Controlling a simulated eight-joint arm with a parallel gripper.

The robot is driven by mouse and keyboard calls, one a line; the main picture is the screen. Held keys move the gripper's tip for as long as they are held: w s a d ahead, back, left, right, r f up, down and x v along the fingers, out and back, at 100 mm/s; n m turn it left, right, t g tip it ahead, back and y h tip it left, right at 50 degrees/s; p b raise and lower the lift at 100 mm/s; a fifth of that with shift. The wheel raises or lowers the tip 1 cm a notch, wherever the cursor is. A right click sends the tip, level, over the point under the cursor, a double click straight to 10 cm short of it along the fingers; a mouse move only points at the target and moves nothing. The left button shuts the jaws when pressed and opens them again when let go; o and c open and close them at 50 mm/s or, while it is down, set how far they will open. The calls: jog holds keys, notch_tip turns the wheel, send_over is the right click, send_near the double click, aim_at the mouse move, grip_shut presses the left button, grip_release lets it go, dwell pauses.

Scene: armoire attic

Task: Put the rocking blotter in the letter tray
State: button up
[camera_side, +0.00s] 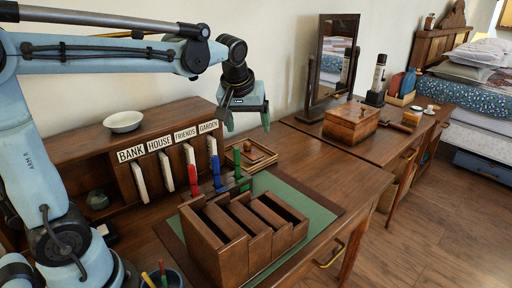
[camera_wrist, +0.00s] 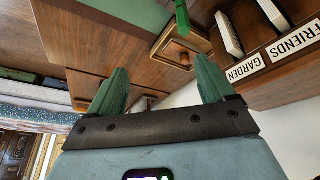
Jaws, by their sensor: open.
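My gripper (camera_side: 247,120) is open and empty, raised above the desk with its green fingers pointing down. Its spread fingers also show in the wrist view (camera_wrist: 160,78). A small wooden tray (camera_side: 268,158), which looks like the letter tray, lies on the desk below the gripper, behind the green mat. It also shows between and beyond the fingers in the wrist view (camera_wrist: 203,42).
A slotted wooden rack (camera_side: 216,262) stands on the green mat (camera_side: 317,208), with red, blue and green upright sticks (camera_side: 217,172) behind it. Labelled pigeonholes (camera_side: 165,145) line the back left. A mirror (camera_side: 336,55) and wooden box (camera_side: 351,122) stand right.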

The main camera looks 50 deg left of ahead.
jog(key=s+d+f+m+t+h, duration=0.1)
jog(key=s+d+f+m, duration=0.2)
jog(key=s, duration=0.3)
jog(key=s+d+f+m+t+h, duration=0.1)
jog(key=s+d+f+m+t, duration=0.1)
jog(key=s+m, duration=0.3)
jog(key=shift+s+d+f, duration=0.5)
jog(key=shift+s+d, duration=0.35)
jog(key=shift+d, duration=0.05)
